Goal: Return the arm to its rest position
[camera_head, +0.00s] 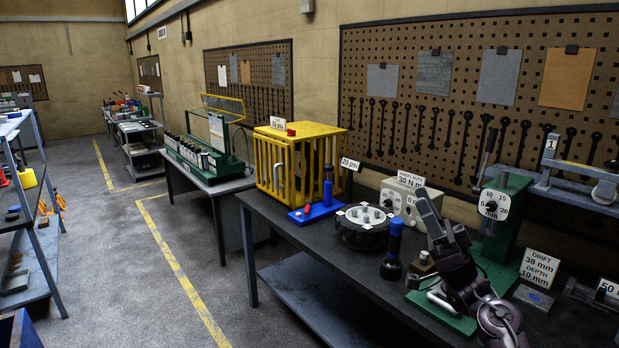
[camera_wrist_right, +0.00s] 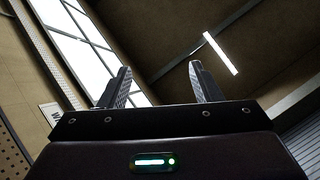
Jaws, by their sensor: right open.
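My right gripper (camera_head: 443,218) is raised over the right part of the dark workbench (camera_head: 300,245), its fingers pointing up. In the right wrist view its two fingers (camera_wrist_right: 160,88) stand apart with nothing between them, against the ceiling and windows. My right arm comes up from the bottom right in the head view and hides part of a green press (camera_head: 510,215) with a dial, and its base. My left gripper is not in view.
Close by stand a blue-handled tool (camera_head: 394,240), a round dark fixture (camera_head: 362,232), a dial box marked 30 N m (camera_head: 392,198) and a drift sign (camera_head: 540,268). A yellow cage (camera_head: 262,165) stands farther left. The floor aisle (camera_head: 130,260) is clear.

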